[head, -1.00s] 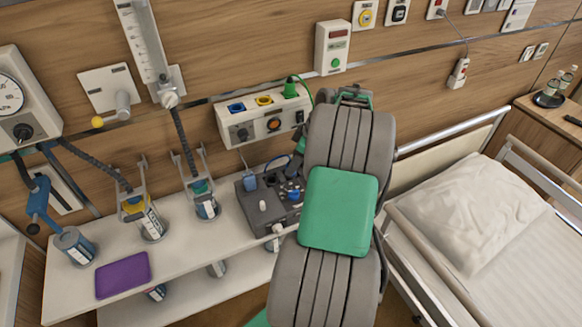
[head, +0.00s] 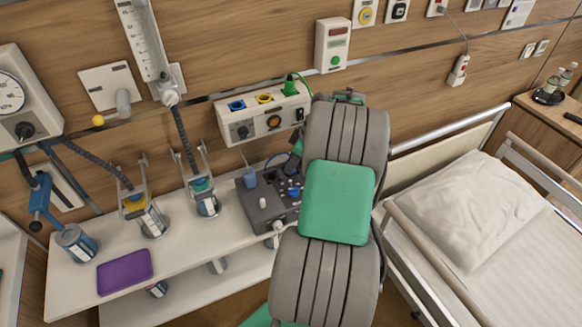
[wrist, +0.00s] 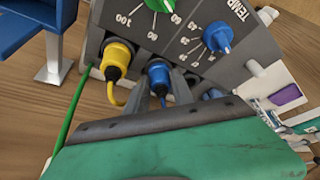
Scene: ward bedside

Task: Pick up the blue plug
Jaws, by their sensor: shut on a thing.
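The blue plug (wrist: 158,74) is in the wrist view, at the face of a grey panel (wrist: 275,50), beside a yellow plug (wrist: 116,58) with a yellow cord. My gripper (wrist: 163,92) has its grey fingers shut on the blue plug. I cannot tell whether the plug is still seated in the panel. In the head view my arm covers the gripper, and I cannot make out the plug there.
A blue knob (wrist: 217,37) and a green knob (wrist: 158,4) sit close above the plugs. A grey box (head: 258,214) stands on the white shelf (head: 190,255), under a wall unit (head: 225,130). A bed (head: 470,215) is at the right.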

